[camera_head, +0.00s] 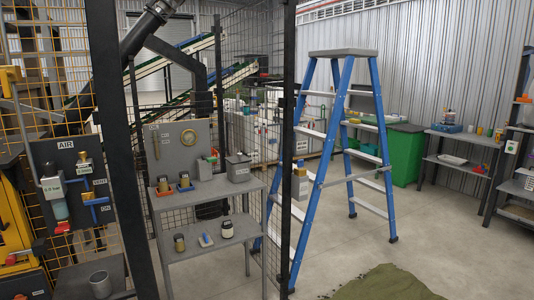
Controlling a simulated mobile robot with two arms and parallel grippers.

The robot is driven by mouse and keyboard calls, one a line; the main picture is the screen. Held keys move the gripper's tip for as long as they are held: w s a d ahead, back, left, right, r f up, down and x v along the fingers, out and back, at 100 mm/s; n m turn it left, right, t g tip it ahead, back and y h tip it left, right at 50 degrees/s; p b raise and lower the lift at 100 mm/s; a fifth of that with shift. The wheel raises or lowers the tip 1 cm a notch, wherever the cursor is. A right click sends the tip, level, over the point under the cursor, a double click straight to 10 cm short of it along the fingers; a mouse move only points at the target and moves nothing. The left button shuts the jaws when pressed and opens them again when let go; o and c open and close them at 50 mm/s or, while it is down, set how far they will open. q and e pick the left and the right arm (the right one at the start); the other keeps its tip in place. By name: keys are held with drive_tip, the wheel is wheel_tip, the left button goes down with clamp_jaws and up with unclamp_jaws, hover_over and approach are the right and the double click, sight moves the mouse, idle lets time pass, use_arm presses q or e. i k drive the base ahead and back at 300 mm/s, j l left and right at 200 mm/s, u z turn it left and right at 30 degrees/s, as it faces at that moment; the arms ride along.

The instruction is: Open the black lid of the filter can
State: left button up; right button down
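I cannot make out for certain which thing is the filter can with the black lid. On the lower level of the grey shelf stand a small dark jar (179,243) and a pale jar with a dark top (227,229); both look closed, but they are small. An air panel (75,188) marked AIR with a clear-bowled unit hangs at the left. Neither of my grippers is in view.
A wire fence with dark posts (289,130) stands around the grey shelf (205,190). A blue stepladder (340,130) is right of it. A green cloth-like heap (388,284) lies on the floor. A bench (463,137) is at the far right.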

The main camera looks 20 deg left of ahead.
sight(239, 159)
drive_tip(key=i+l, duration=0.15)
drive_tip(key=i, duration=0.4)
drive_tip(key=i+l, duration=0.15)
drive_tip(key=i, duration=0.35)
